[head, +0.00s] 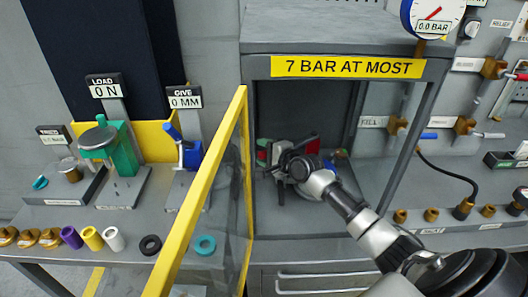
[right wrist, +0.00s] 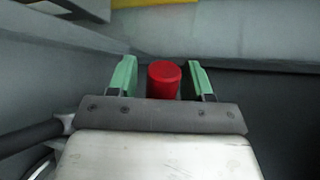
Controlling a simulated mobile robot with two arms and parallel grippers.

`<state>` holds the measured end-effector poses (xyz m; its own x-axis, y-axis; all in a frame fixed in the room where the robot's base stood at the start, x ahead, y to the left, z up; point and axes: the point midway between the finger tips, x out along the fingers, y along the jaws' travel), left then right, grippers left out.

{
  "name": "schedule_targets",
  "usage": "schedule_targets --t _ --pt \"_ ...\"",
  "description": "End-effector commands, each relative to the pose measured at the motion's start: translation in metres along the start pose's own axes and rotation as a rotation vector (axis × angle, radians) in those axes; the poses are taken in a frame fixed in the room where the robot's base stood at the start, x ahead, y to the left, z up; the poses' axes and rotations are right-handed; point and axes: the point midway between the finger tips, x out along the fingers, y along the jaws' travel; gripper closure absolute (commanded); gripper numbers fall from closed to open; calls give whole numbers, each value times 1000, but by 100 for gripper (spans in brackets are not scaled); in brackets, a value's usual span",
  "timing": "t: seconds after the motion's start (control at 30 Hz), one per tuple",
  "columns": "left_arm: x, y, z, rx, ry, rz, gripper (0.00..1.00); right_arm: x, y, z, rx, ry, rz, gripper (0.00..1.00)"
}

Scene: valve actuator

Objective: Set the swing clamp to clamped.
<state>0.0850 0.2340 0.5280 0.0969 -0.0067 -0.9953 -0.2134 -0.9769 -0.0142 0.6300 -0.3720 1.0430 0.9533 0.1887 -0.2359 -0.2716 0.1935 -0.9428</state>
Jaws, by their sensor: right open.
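A red cylindrical knob with a rounded top (right wrist: 164,78) shows in the right wrist view. It stands between the two green fingers of my right gripper (right wrist: 163,74), with a gap on both sides. The fingers are apart and not closed on it. I cannot tell whether this knob belongs to the swing clamp. In the head view my right gripper (head: 292,160) reaches into the grey enclosure (head: 352,48). Small red and green parts show around it, and my wrist hides most of what is there. The clamp's position cannot be made out. My left gripper is not in view.
The enclosure's yellow-framed clear door (head: 200,190) stands open toward the front left. A sign reading "7 BAR AT MOST" (head: 347,67) is above the opening, and a gauge (head: 433,14) is on top. Test stands and coloured rings are left; fittings and a hose (head: 448,176) are right.

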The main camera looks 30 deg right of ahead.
Motion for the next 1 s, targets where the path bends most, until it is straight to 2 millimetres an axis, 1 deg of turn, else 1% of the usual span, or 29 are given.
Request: schedule_targets --t 0.07,0.3,0.4,0.57,0.67,0.8,1.0 --pt "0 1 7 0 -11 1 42 0 0 0 0 0 0 50" --pt "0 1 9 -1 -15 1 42 0 0 0 0 0 1 87" --pt "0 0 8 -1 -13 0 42 0 0 0 0 0 0 100" --pt "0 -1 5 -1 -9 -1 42 0 0 0 0 -1 1 100" --pt "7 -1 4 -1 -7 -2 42 -2 3 -1 -4 -11 3 100" --pt "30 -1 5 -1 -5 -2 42 -11 10 -4 -18 -56 12 100" --pt "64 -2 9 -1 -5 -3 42 -29 16 -3 -41 -149 37 100"
